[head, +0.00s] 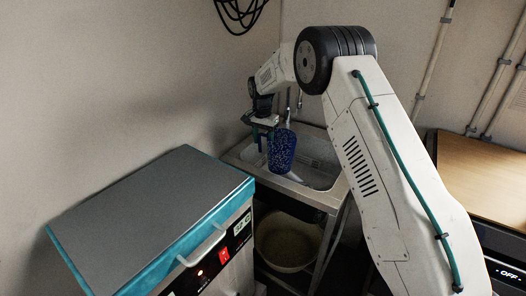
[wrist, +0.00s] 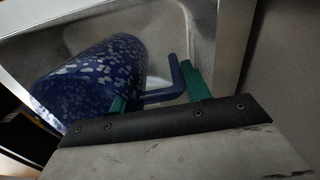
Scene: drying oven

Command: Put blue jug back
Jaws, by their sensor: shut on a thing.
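The blue speckled jug (head: 282,151) is at the metal sink (head: 325,160) in the head view, in front of the basin. The jug (wrist: 92,75) fills the left of the wrist view, with its handle (wrist: 160,95) pointing right. My gripper (head: 262,130) is beside the jug in the head view. In the wrist view the green fingers of my gripper (wrist: 160,92) are either side of the handle, shut on it. The jug's base and what lies under it cannot be made out clearly.
The drying oven (head: 150,220) with a grey top and teal edges stands at the front left. A round tub (head: 288,243) sits below the sink. A wooden top (head: 485,180) is at the right. Black cables (head: 240,12) hang on the wall.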

